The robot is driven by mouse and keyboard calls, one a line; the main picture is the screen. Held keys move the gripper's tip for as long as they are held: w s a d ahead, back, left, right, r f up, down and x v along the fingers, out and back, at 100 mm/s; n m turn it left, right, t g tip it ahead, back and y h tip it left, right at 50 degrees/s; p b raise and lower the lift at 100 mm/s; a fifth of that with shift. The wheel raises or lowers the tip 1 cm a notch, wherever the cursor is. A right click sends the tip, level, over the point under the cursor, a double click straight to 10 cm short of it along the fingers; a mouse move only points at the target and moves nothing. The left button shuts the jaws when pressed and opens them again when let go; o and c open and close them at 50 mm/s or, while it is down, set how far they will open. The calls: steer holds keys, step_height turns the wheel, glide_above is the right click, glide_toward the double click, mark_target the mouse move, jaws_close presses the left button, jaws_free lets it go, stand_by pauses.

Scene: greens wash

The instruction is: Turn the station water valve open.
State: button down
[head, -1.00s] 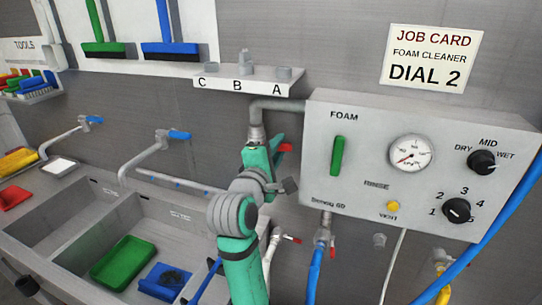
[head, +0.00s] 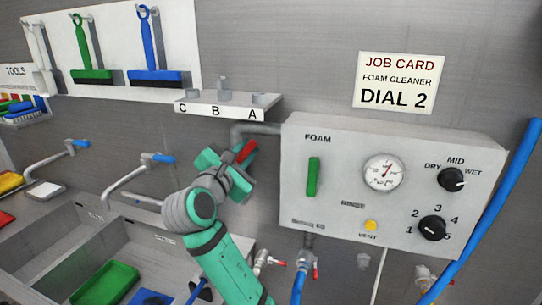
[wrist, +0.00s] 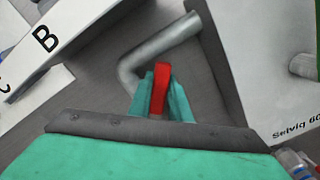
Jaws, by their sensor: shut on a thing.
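The red valve lever (head: 247,151) is on the grey pipe (head: 256,129) at the left side of the foam station box (head: 340,215). It slants up to the right in the head view. My gripper (head: 238,160) is at the lever, its green fingers on either side of it. In the wrist view the red lever (wrist: 160,85) stands up between the green fingertips of my gripper (wrist: 160,100), which are shut on it. The valve body is hidden behind my gripper. The gauge (head: 385,173) needle points up and right.
A shelf (head: 225,110) marked C, B, A sits just above my gripper. Sinks with a green tray (head: 105,283) are below left. A red-handled tap (head: 305,263) with a blue hose is under the box. The job card (head: 397,84) reads DIAL 2.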

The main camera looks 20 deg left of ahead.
steer(key=shift+a+r+n, duration=0.3)
steer(key=shift+a+n, duration=0.3)
steer(key=shift+n, duration=0.4)
steer(key=shift+a, duration=0.1)
steer(key=c, duration=1.6)
jaws_free()
steer(key=shift+c, duration=0.2)
steer(key=shift+s, duration=0.1)
